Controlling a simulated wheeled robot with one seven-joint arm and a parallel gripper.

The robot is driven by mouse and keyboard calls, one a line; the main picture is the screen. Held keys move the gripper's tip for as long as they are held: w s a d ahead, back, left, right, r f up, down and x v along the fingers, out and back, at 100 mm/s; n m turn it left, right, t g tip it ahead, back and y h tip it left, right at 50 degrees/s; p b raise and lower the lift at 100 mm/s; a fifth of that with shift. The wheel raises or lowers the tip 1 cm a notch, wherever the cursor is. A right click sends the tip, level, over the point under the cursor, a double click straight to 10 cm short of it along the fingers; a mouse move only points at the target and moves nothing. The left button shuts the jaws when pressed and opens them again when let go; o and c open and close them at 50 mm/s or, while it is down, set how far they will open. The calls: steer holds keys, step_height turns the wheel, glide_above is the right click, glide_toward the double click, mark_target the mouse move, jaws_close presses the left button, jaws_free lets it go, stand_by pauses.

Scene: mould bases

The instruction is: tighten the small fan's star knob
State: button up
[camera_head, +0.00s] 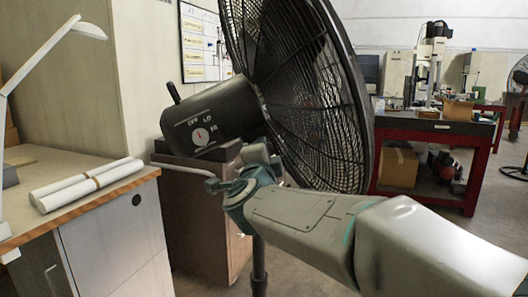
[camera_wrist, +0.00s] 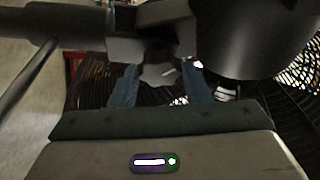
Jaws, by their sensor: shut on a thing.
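The fan (camera_head: 205,122) stands close in the head view, with a dark round motor housing, a dial and a wire cage on a thin pole. Its housing also fills the top right of the wrist view (camera_wrist: 245,35). My gripper (camera_wrist: 160,88) is under the housing, its two blue fingers on either side of a grey knob (camera_wrist: 158,73). The fingers are shut on this knob; its far side and exact shape are dark and partly hidden.
A wooden-topped desk (camera_head: 118,184) with rolled paper (camera_head: 85,185) and a lamp (camera_head: 40,55) stands at the left. The fan's cage (camera_head: 310,100) is close to my arm. A red-framed workbench (camera_head: 435,128) stands behind at the right, with open floor before it.

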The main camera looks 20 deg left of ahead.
steer(key=shift+r+m+g+p, duration=0.15)
steer(key=shift+m+g+p, duration=0.6)
steer(key=shift+m+p, duration=0.8)
steer(key=shift+r+m+g+p, duration=0.15)
steer(key=shift+m+g+p, duration=0.75)
steer(key=shift+m, duration=1.15)
steer(key=o, duration=1)
steer(key=shift+f, duration=0.1)
